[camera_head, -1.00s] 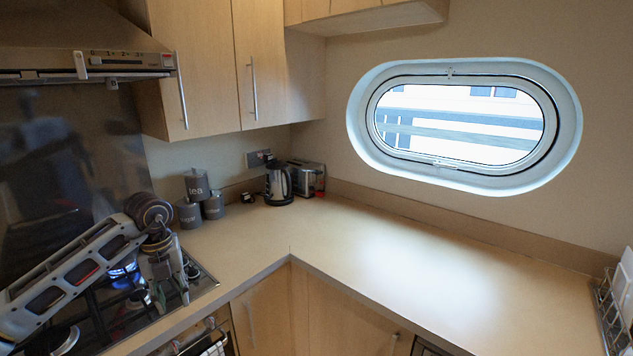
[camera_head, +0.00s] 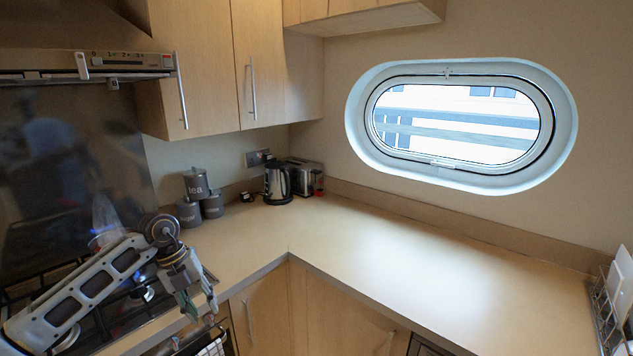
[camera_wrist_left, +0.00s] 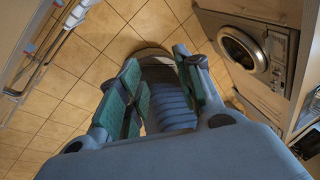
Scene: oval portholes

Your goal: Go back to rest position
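My left gripper (camera_head: 201,307) hangs fingers-down at the front edge of the hob, beside the counter corner. Its two fingers are apart with nothing between them. In the left wrist view the green finger pads (camera_wrist_left: 158,88) are spread, and a ribbed grey-blue part that looks like my own body shows between them, above the tiled floor. My left arm reaches in from the lower left over the hob (camera_head: 112,318). My right gripper is in neither view.
The counter (camera_head: 400,265) is bare in the middle. A kettle (camera_head: 278,184), a toaster (camera_head: 305,177) and grey canisters (camera_head: 197,185) stand at the back. A wire rack (camera_head: 606,310) is at the right. In the wrist view, a washing machine (camera_wrist_left: 243,55) stands beside the floor (camera_wrist_left: 85,50).

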